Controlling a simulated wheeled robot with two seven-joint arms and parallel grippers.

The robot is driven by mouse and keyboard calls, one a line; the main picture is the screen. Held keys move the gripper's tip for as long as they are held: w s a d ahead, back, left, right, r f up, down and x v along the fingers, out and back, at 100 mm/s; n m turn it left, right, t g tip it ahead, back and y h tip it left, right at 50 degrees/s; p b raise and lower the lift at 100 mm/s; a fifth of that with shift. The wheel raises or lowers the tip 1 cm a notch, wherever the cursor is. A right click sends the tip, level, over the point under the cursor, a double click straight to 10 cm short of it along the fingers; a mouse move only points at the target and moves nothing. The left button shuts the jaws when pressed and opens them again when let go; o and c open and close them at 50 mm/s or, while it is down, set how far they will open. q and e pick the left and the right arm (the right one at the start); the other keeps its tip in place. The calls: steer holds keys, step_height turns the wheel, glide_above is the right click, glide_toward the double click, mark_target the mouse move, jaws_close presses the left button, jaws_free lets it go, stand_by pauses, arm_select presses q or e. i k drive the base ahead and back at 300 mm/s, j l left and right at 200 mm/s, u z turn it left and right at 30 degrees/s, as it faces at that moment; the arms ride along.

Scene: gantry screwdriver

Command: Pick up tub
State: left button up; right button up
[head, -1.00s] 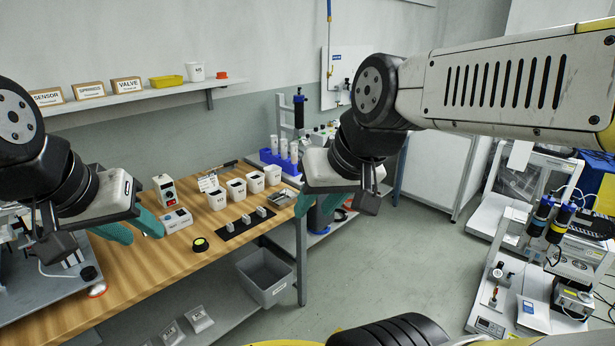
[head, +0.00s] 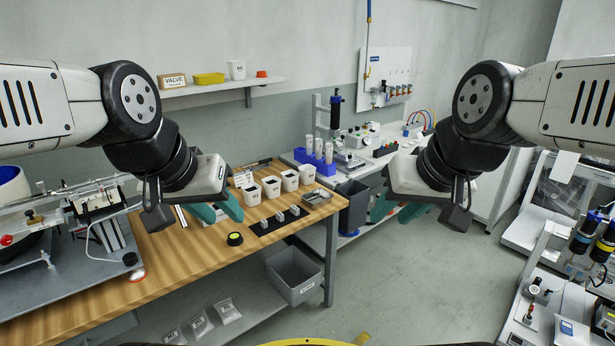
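Several white tubs with labels stand in a row on the wooden table; the nearest tub (head: 253,194) is just right of my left gripper, and the farthest tub (head: 307,174) is at the row's right end. One more white tub (head: 236,70) stands on the wall shelf. My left gripper (head: 221,211) has teal fingers apart and empty, over the table, left of the row in the picture. My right gripper (head: 397,209) also has teal fingers apart and empty, to the right of the table. Neither touches a tub.
Small grey blocks lie on a black mat (head: 263,229) in front of the tubs, beside a round black-and-yellow item (head: 235,239). A metal tray (head: 317,197) sits at the table's right corner. A grey bin (head: 294,275) is on the lower shelf.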

mark_target(307, 175)
steer(key=i+l+u, duration=0.45)
steer(key=i+l, duration=0.25)
steer(key=i, duration=0.35)
steer(key=i+l+u, duration=0.45)
steer(key=i+l, duration=0.5)
steer(key=l, duration=0.1)
